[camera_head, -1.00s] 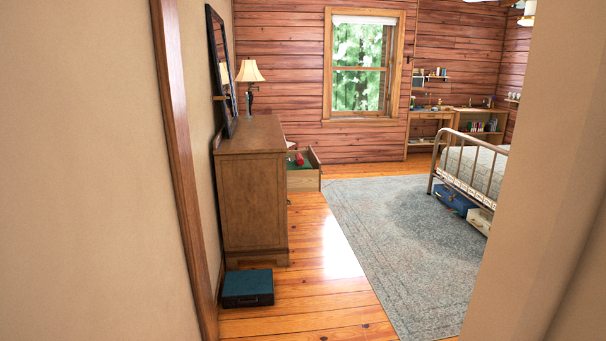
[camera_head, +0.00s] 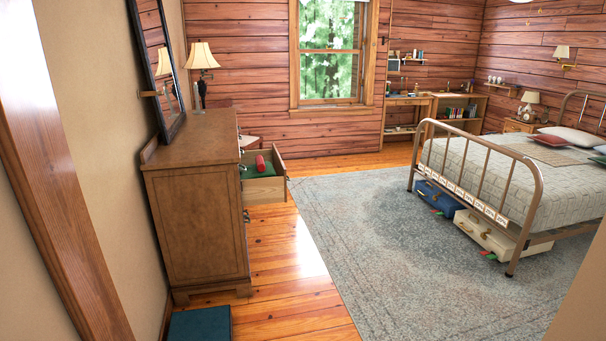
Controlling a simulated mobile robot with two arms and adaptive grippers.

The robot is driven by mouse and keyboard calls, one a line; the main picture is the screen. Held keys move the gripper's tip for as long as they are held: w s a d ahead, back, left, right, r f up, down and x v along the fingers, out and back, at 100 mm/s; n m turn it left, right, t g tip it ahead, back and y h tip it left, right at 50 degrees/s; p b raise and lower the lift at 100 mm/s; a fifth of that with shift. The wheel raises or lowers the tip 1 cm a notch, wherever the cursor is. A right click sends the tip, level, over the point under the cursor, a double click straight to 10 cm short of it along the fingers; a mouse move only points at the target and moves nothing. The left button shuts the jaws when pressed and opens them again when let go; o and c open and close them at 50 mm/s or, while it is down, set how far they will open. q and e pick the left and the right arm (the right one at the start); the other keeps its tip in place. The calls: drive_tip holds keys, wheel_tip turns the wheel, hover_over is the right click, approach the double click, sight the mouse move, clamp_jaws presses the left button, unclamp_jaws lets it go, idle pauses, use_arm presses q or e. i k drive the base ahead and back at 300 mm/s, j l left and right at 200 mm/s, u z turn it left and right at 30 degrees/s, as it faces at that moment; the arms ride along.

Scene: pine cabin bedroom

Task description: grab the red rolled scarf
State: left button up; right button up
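The red rolled scarf (camera_head: 261,163) shows as a small red roll in an open drawer (camera_head: 266,190) of the wooden dresser (camera_head: 196,200). It sits at the drawer's left part, next to something green (camera_head: 263,171) that lies in the drawer. The drawer sticks out to the right from the dresser's front. Neither of my grippers shows in the head view, so I cannot see their state.
A dark teal case (camera_head: 200,325) lies on the floor at the dresser's near end. A grey-blue rug (camera_head: 400,235) covers the middle floor. A metal-framed bed (camera_head: 530,180) stands at right, with a blue suitcase (camera_head: 436,198) and cream suitcase (camera_head: 484,236) under it. Bare floor (camera_head: 290,255) lies beside the dresser.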

sight(259, 160)
drive_tip(key=i, duration=2.1)
drive_tip(key=i+l+u, duration=0.1)
drive_tip(key=i+u, duration=0.15)
drive_tip(key=i, duration=0.45)
drive_tip(key=i+l+u, duration=0.25)
drive_tip(key=i, duration=0.4)
drive_tip(key=i+l+u, duration=0.25)
drive_tip(key=i+l, duration=0.15)
drive_tip(key=i, duration=0.25)
drive_tip(key=i+l+u, duration=0.25)
drive_tip(key=i+l, duration=0.25)
drive_tip(key=i, duration=0.15)
drive_tip(key=i+l+u, duration=0.1)
drive_tip(key=i+l, duration=0.15)
drive_tip(key=i+l+u, duration=0.15)
drive_tip(key=l, duration=0.3)
drive_tip(key=i+l+u, duration=0.1)
drive_tip(key=i+l, duration=0.2)
drive_tip(key=l, duration=0.1)
